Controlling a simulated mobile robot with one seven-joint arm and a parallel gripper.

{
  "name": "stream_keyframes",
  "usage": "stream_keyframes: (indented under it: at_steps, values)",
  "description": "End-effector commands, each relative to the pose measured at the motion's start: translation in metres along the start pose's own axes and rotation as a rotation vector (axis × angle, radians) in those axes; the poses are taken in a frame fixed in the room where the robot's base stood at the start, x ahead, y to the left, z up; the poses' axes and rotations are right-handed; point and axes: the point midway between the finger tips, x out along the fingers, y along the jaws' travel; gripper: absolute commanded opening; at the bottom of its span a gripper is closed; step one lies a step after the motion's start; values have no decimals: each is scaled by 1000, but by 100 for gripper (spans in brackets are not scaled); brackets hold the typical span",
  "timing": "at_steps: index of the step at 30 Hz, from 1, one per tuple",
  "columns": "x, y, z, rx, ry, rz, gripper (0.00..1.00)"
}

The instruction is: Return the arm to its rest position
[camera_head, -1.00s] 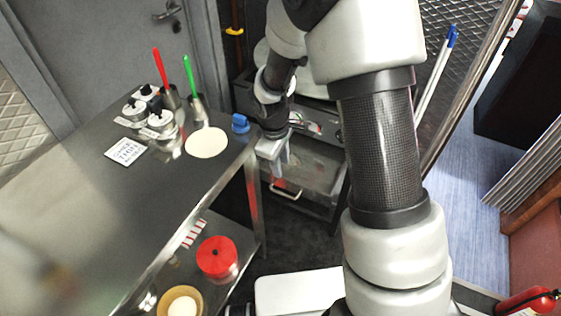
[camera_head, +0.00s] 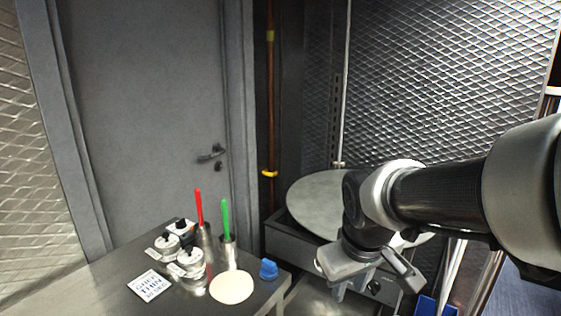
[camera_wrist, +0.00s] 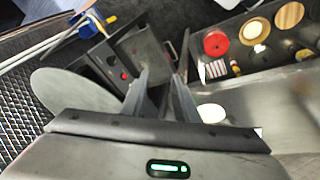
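My arm reaches in from the right edge of the head view, with its forearm about level. My gripper (camera_head: 372,287) hangs at its end, pointing down, to the right of the steel table (camera_head: 95,292) and in front of the round grey disc (camera_head: 318,203). In the wrist view my gripper (camera_wrist: 159,82) shows two grey fingers with a gap between them and nothing held. The fingertips are partly hard to make out in the head view.
A flat white round (camera_head: 232,288), a blue object (camera_head: 268,269), cups with a red-handled tool (camera_head: 199,208) and a green-handled tool (camera_head: 225,218), jars (camera_head: 190,262) and a sign (camera_head: 149,286) stand on the table. A mesh wall (camera_head: 450,80) is behind my arm.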

Motion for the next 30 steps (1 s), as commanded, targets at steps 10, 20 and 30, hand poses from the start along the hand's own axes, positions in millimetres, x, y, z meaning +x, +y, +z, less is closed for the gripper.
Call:
stream_keyframes:
  at_steps: [10, 20, 30]
  values:
    - [-72, -7, 61, 284, 115, -5, 28]
    - [-128, -7, 69, 376, 149, -17, 28]
    - [-198, 5, 46, 373, 149, -17, 28]
